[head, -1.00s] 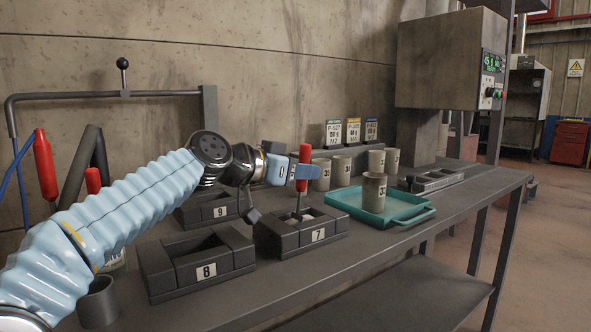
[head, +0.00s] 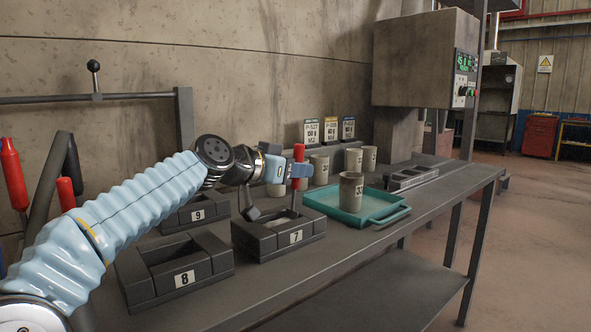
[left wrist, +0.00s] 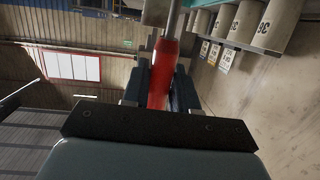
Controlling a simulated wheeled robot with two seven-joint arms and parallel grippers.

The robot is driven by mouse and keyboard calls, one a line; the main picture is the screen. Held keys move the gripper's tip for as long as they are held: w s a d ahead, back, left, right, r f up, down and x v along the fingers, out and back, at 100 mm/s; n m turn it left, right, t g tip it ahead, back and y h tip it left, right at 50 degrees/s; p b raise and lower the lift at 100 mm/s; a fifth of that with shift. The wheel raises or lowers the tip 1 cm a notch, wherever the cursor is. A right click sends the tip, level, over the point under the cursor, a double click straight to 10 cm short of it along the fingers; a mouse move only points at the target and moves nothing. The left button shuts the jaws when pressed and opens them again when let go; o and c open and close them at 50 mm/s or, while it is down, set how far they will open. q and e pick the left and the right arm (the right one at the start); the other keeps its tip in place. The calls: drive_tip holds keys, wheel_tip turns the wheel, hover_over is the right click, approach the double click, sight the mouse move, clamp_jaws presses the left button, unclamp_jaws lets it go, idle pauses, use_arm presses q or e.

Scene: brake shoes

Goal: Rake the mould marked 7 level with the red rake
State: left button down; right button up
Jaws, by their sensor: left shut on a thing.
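The mould marked 7 (head: 296,238) is a dark block-walled box on the bench, with pale material (head: 277,222) in its cavity. My left gripper (head: 297,172) is shut on the red handle of the rake (head: 299,153) above this mould. The rake stands roughly upright, and its thin shaft runs down to the right part of the cavity. The rake's head is not clearly visible, and the far side of the cavity is partly hidden. In the left wrist view the red handle (left wrist: 161,76) sits between my dark fingers. My right gripper is not in view.
Mould 8 (head: 184,277) stands in front left and mould 9 (head: 197,215) behind. A teal tray (head: 385,216) holding a marked cup (head: 351,192) is close on the right. More cups and label cards (head: 330,130) stand behind. The bench front right is clear.

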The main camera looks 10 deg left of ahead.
sight(297, 145)
use_arm(q)
drive_tip(key=f+b+v, duration=0.1)
drive_tip(key=b+v, duration=0.2)
drive_tip(key=v, duration=0.3)
drive_tip(key=shift+a+f, duration=0.2)
drive_tip(key=shift+a, duration=0.2)
drive_tip(key=shift+s, duration=0.1)
drive_tip(key=shift+d+r+p+x, duration=0.1)
drive_tip(key=shift+r+p+x, duration=0.25)
drive_tip(key=shift+x, duration=0.75)
drive_tip(key=shift+d+r+p+x, duration=0.1)
drive_tip(key=shift+p+x, duration=0.35)
drive_tip(key=shift+x, duration=0.6)
drive_tip(key=shift+d+r+p+x, duration=0.1)
drive_tip(key=shift+r+p+x, duration=0.25)
drive_tip(key=shift+x, duration=0.75)
wheel_tip(297, 145, up, 7)
drive_tip(key=p, duration=0.6)
drive_tip(key=shift+f, duration=0.2)
